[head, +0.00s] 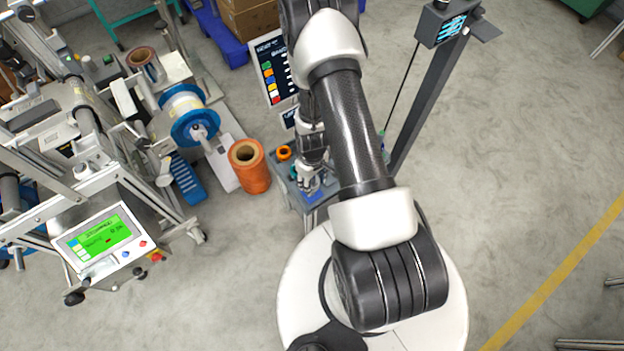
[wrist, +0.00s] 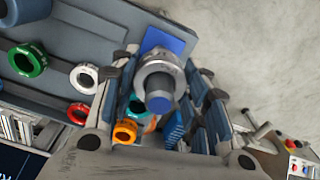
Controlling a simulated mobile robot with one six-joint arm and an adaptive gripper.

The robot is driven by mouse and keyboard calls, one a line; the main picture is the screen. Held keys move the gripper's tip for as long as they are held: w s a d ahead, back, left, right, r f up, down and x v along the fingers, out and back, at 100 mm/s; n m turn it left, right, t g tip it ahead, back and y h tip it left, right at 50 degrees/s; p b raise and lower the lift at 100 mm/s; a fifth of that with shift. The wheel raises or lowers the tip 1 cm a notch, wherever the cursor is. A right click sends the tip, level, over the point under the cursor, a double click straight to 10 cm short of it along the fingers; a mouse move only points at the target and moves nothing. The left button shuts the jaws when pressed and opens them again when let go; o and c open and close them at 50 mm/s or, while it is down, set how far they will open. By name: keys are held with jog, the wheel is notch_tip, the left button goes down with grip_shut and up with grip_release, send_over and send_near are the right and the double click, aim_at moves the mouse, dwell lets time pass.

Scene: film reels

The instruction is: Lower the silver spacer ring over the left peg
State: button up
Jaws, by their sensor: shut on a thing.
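My gripper (wrist: 160,72) is shut on the silver spacer ring (wrist: 147,64), with a finger on each side of it. In the wrist view a grey-blue peg (wrist: 159,101) passes through the ring's opening, and its end shows nearer the camera than the ring. A blue square (wrist: 170,40) lies behind the ring. I cannot tell how far the ring is from the foot of the peg. In the head view my gripper (head: 310,178) is small, over the grey table (head: 290,190); the ring cannot be made out there.
A green ring (wrist: 27,60), a white ring (wrist: 84,77), a red ring (wrist: 78,113) and an orange ring (wrist: 125,131) lie left of and below my gripper. A dark blue cylinder (wrist: 27,9) stands at the upper left. An orange roll (head: 250,168) stands left of the table.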

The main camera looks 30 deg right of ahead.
jog(key=o, duration=1.2)
notch_tip(320, 180, up, 12)
jog(key=shift+f, duration=0.1)
dwell(0.6)
